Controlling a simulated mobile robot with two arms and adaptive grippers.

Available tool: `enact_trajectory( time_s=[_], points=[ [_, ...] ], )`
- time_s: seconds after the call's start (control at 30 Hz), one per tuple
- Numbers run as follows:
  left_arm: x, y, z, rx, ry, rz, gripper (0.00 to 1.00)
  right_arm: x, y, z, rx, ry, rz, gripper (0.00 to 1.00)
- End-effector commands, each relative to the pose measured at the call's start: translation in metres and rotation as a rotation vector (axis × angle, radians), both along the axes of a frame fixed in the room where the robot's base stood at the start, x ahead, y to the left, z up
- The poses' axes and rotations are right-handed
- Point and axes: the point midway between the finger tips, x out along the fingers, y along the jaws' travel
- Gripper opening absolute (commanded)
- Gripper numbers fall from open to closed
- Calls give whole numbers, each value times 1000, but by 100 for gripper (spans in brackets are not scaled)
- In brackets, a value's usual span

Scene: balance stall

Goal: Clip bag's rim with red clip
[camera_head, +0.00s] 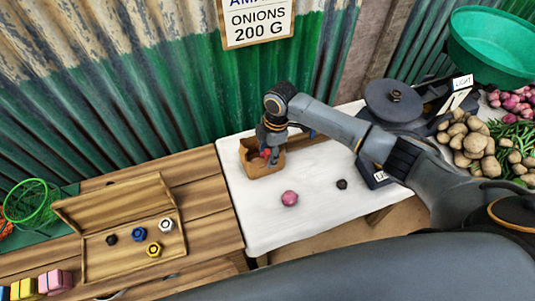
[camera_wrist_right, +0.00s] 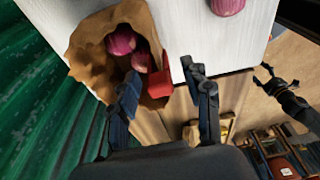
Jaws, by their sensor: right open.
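The brown paper bag (camera_head: 255,168) stands on the white table with its top open. In the right wrist view, the bag (camera_wrist_right: 82,48) holds purple onions (camera_wrist_right: 121,40). The red clip (camera_wrist_right: 160,82) sits at the bag's rim, on the side towards my gripper; it also shows in the head view (camera_head: 265,154). How firmly it bites is not clear. My right gripper (camera_head: 270,152) is at the bag's near side. Its fingers are apart on either side of the clip in the right wrist view (camera_wrist_right: 161,72). A dark gripper, apparently my left (camera_wrist_right: 268,77), hangs over the floor, its jaws unclear.
A loose onion (camera_head: 289,198) and a dark hexagonal weight (camera_head: 342,184) lie on the white table (camera_head: 300,225). A balance (camera_head: 397,100) stands behind my right arm. An open wooden box (camera_head: 100,265) with several weights is left. Potatoes (camera_head: 472,140) are piled right.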

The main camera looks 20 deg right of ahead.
Motion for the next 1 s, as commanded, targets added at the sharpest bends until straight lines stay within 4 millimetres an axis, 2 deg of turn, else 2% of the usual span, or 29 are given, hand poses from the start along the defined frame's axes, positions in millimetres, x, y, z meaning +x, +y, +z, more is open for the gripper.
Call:
enact_trajectory(
  time_s=[0.3,0.5,0.7,1.0],
  points=[
    [0,-2,0,-2,-1,0,72,2,-10,66,0,-6,0,49],
    [1,-2,0,-2,-1,0,72,2,-15,97,0,-3,1,49],
    [1,-2,0,-2,-1,0,72,2,-16,108,-1,-2,0,49],
    [1,-2,1,-2,-1,-1,72,2,-16,108,-1,-1,0,49]
  ],
)
